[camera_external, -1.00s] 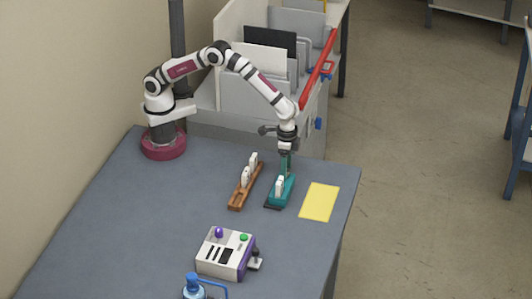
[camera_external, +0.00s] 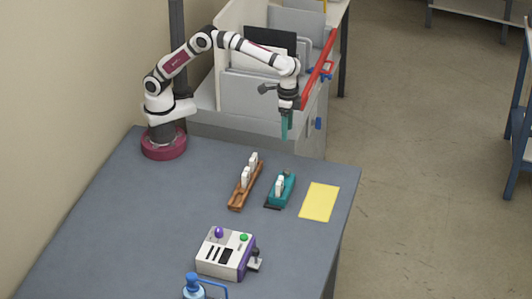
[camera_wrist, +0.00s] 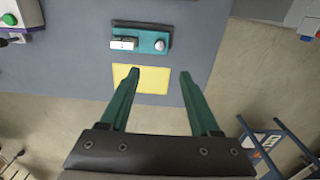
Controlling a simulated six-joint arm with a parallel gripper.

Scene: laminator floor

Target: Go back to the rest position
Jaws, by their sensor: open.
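My gripper (camera_external: 285,126) is raised above the far right part of the table, pointing down, with nothing between its fingers. In the wrist view its two green fingers (camera_wrist: 158,76) are spread apart. Below it on the table is a teal holder (camera_external: 284,190) with white pieces standing in it; it also shows in the wrist view (camera_wrist: 152,37). The gripper is clear of the holder.
A brown wooden holder (camera_external: 240,194) with white pieces stands left of the teal one. A yellow sheet (camera_external: 320,202) lies at right. A white-and-purple device (camera_external: 223,254) and a blue bottle (camera_external: 194,290) are nearer the front. A grey cart (camera_external: 250,95) with dividers and a red bar (camera_external: 318,72) stands behind.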

